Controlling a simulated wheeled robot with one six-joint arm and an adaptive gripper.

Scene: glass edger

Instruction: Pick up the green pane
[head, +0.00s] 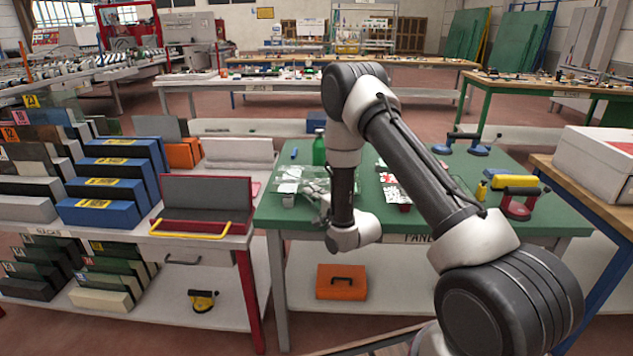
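Large green panes (465,42) lean upright in a rack at the far back right, with more green sheets (520,45) beside them. Smaller dark green slabs (112,276) stand in a row on the lower left shelf. I cannot tell which of these is the green pane of the task. My gripper (319,212) is mostly hidden at the end of my wrist, over the front of the green table (273,212). Its fingers are too small and covered to read. I see no pane at it.
Blue blocks (100,212) stand left. A white box (600,160) sits on the right bench. An orange case (341,282) is below.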

